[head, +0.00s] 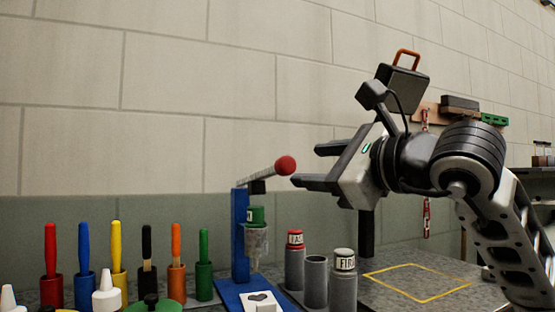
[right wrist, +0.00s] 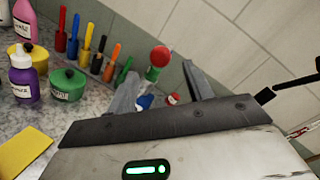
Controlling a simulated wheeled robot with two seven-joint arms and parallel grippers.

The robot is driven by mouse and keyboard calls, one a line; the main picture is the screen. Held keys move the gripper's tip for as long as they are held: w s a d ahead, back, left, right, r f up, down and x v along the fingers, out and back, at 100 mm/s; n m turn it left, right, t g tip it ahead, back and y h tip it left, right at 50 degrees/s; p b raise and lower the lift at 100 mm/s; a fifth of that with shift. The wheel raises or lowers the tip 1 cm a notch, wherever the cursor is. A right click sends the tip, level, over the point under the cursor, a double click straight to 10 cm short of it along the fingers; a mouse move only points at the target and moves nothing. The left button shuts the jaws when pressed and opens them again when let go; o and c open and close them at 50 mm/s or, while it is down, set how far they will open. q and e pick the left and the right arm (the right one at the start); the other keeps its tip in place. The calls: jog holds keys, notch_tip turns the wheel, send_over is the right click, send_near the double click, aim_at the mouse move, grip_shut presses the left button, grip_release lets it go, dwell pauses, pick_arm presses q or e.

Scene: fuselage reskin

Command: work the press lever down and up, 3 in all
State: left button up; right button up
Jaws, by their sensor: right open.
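The blue press (head: 240,235) stands upright on the bench in the head view. Its lever (head: 262,172) slopes up to the right and ends in a red ball knob (head: 285,165). My right gripper (head: 306,166) is open, just right of the knob, with nothing held. In the right wrist view the red knob (right wrist: 160,56) appears between the two open fingers, near their tips. Contact cannot be told, but a small gap shows in the head view. A white card with a dark shape (head: 262,298) lies on the press base. My left gripper is out of view.
Several coloured-handled tools in holders (head: 115,285) stand left of the press. Grey cylinders, one red-topped (head: 295,262) and one labelled white-topped (head: 343,280), stand right of it. A yellow outlined square (head: 415,280) marks clear bench. A wall rack (head: 455,112) is behind my right arm.

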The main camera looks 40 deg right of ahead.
aim_at(278, 165)
jog(key=w+p, duration=0.1)
jog(key=w, duration=0.2)
jog(key=w+p, duration=0.2)
jog(key=w, duration=0.1)
jog(key=w+p, duration=0.2)
jog(key=w, duration=0.1)
jog(key=shift+d+r, duration=0.2)
jog(key=shift+d, duration=0.05)
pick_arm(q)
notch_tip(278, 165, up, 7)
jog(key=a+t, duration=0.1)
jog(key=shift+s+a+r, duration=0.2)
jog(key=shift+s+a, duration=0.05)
pick_arm(e)
jog(key=shift+w+f, duration=0.2)
jog(key=shift+w, duration=0.1)
grip_shut()
